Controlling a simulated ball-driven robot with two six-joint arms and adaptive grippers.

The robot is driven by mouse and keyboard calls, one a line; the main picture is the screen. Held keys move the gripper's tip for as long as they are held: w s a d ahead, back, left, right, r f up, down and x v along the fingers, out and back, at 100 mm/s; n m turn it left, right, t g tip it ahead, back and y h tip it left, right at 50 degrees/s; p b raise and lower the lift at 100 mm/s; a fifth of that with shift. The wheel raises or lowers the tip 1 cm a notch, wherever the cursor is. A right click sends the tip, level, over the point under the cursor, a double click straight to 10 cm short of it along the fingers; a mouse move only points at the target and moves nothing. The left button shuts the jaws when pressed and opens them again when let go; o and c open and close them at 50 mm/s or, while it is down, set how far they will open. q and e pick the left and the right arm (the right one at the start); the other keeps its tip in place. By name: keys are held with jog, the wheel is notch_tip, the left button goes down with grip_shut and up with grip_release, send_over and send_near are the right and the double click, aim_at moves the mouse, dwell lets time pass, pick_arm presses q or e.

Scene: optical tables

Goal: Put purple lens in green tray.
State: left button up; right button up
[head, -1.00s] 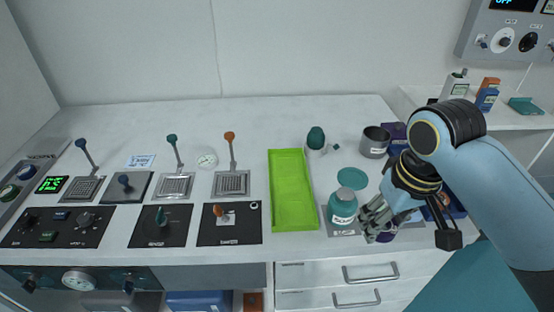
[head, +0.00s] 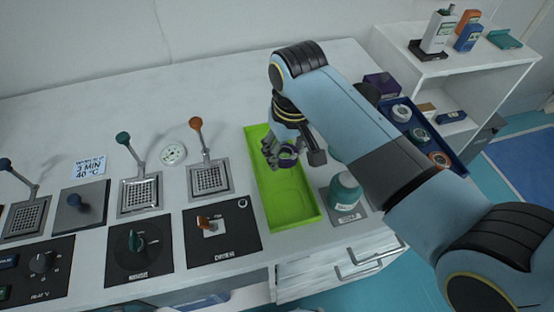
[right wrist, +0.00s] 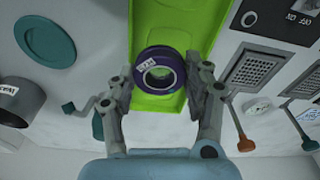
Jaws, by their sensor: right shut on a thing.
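The purple lens (right wrist: 160,72) is a dark purple ring with a small white label, held between the fingers of my right gripper (right wrist: 160,88) in the right wrist view. In the head view the purple lens (head: 288,156) shows at the fingertips of my right gripper (head: 286,158), over the green tray (head: 283,212). The lens appears to be above the tray floor; the exact gap cannot be told. The green tray (right wrist: 198,22) also shows behind the lens in the right wrist view. My left gripper is not in view.
A teal bottle (head: 345,192) stands just right of the tray on a small plate. A blue tray (head: 440,163) with several ring lenses lies further right, partly behind my arm. Lever panels (head: 209,178) stand left of the tray. Most of the green tray is bare.

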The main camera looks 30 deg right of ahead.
aim_at(278, 171)
jog(key=shift+w+a+f, duration=0.55)
jog(key=shift+w, duration=0.1)
notch_tip(278, 171, down, 3)
jog(key=shift+f, duration=0.55)
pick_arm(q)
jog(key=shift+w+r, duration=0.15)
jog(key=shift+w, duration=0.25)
pick_arm(e)
jog(key=shift+s+f, duration=0.1)
jog(key=shift+f, duration=0.1)
jog(key=shift+s+f, duration=0.1)
jog(key=o, duration=1)
jog(key=shift+s, duration=0.1)
jog(key=shift+c, duration=0.2)
jog(key=shift+o, duration=0.2)
jog(key=shift+f, duration=0.15)
pick_arm(q)
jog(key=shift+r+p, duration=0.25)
jog(key=shift+p, duration=0.1)
pick_arm(e)
jog(key=r, duration=0.8)
jog(key=s+r, duration=0.1)
jog(key=r, duration=0.4)
